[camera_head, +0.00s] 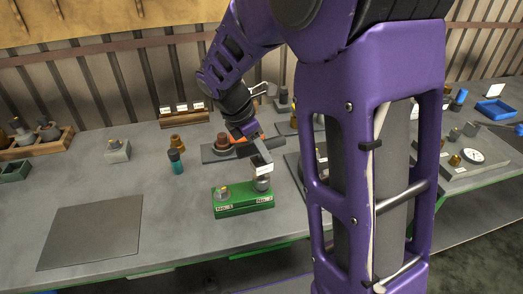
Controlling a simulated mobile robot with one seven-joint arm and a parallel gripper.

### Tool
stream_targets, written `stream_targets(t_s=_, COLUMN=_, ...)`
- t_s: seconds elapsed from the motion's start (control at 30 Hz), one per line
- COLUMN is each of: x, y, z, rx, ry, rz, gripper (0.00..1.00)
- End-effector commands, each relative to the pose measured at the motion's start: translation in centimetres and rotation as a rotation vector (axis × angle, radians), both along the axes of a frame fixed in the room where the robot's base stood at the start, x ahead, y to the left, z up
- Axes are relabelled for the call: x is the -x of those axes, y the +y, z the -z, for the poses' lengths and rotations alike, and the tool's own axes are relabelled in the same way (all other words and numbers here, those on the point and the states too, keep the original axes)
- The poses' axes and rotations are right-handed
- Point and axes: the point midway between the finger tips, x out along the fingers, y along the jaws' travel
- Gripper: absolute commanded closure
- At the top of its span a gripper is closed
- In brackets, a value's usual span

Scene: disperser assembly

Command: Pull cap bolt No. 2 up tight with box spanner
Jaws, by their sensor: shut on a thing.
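My gripper (256,148) is at the end of the purple arm, above the right side of a green block (243,207). It is shut on a tool with a small white label (263,170), which appears to be the box spanner; the grip itself is partly hidden. The tool reaches down to a grey round part (262,184) on the block's right side. I cannot tell whether it is seated there, and any bolt under it is hidden. A metal fitting (223,192) stands on the block's left side. Two white labels on the block's front are too small to read.
A teal-and-dark bottle-like item (176,161) and a brass part (177,142) stand left of the block. A dark plate (91,232) lies at front left. A labelled rack (184,114) stands behind. My arm hides much of the bench's right side.

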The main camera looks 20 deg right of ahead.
Motion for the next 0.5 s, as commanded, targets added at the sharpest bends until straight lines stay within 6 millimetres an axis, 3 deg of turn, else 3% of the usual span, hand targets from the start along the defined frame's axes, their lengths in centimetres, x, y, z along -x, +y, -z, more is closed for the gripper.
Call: stream_targets(t_s=0.5, x=-0.1, y=0.0, z=-3.1, rx=-0.001, ry=-0.004, rz=0.0, gripper=1.0)
